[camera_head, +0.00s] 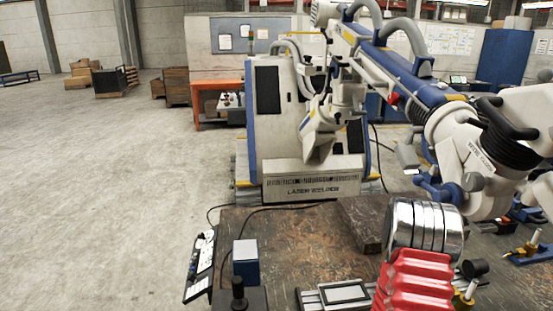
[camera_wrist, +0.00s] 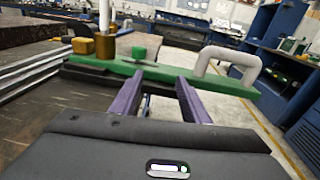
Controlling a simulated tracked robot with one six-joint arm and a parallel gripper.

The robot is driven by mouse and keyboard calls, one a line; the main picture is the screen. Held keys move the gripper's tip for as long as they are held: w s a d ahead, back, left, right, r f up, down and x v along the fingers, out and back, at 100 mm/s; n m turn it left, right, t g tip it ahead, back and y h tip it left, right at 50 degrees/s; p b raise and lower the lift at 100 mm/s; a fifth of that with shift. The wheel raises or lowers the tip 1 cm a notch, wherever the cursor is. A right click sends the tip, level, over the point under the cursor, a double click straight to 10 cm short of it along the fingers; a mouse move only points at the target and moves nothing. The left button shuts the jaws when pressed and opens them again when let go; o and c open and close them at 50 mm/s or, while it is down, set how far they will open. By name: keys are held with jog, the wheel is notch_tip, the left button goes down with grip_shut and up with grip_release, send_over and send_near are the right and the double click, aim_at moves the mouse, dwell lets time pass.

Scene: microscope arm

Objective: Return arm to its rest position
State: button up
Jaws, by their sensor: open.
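In the head view a long white and blue arm (camera_head: 405,68) with grey loop handles runs from top centre down to the right. A white microscope-like head (camera_head: 322,130) hangs below its far end, in front of the laser welder (camera_head: 268,100). In the wrist view my gripper (camera_wrist: 160,77) shows two purple fingers, apart, with nothing held between them. Beyond the fingertips lies a green bar (camera_wrist: 235,88) with a pale loop handle (camera_wrist: 228,60) on its right. Whether the fingers touch the bar is unclear. I cannot make out my gripper in the head view.
A worn dark bench (camera_head: 290,240) fills the front, bearing a blue block (camera_head: 246,262), a framed plate (camera_head: 345,292), shiny metal rings (camera_head: 425,226) and a red ribbed object (camera_head: 418,282). Gold and green pieces stand on the green bar. Open concrete floor (camera_head: 100,180) lies left.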

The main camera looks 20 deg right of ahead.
jog(key=s+a+m+g+y, duration=0.3)
jog(key=s+m+g, duration=0.35)
jog(key=s, duration=0.25)
jog(key=a+r+m+g+y, duration=0.2)
jog(key=a+r+m+y, duration=0.1)
jog(key=a+m+y, duration=0.55)
jog(key=w+a+r+m+t+y, duration=0.2)
jog(key=w+a+r+t, duration=0.15)
jog(key=w+a, duration=0.4)
jog(key=w+a+r+m+t+y, duration=0.1)
jog(key=w+a+r+t+y, duration=0.25)
jog(key=a, duration=0.75)
jog(key=w+a+r+t, duration=0.3)
jog(key=a+r+t, duration=0.5)
jog(key=a+r, duration=0.3)
notch_tip(320, 180, up, 3)
jog(key=shift+w+f+n, duration=0.1)
jog(key=shift+w+n, duration=0.25)
jog(key=shift+n, duration=0.05)
jog(key=shift+t, duration=0.25)
jog(key=shift+c, duration=0.3)
